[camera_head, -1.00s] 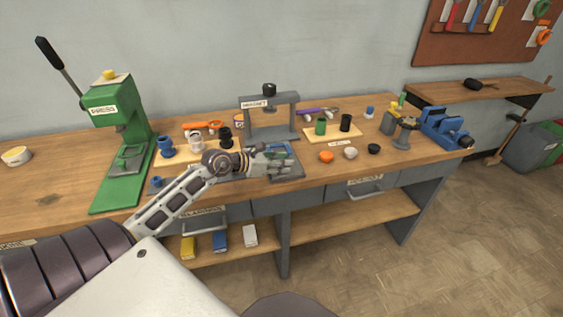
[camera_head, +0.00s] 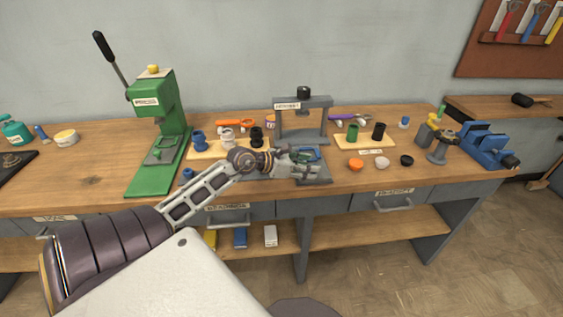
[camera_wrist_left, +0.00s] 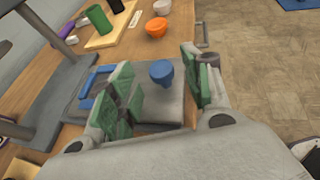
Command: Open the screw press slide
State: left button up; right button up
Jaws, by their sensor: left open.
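The grey screw press (camera_head: 329,118) stands on the workbench, a gate-shaped frame with a black knob (camera_head: 303,92) on top. My left gripper (camera_head: 312,167) is open over this plate, in front of the frame. In the left wrist view its green-padded fingers (camera_wrist_left: 165,90) stand either side of a small blue knob-like piece (camera_wrist_left: 162,70), with clear gaps. My right gripper is out of view.
A green lever press (camera_head: 157,130) stands to the left and a blue vise (camera_head: 487,146) to the right. An orange cap (camera_head: 356,164) lies right of the plate. Bench drawers are below.

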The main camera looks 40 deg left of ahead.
pick_arm(q)
jog(key=v, duration=1)
jog(key=shift+s, duration=0.15)
jog(key=shift+a, duration=0.15)
dwell(0.7)
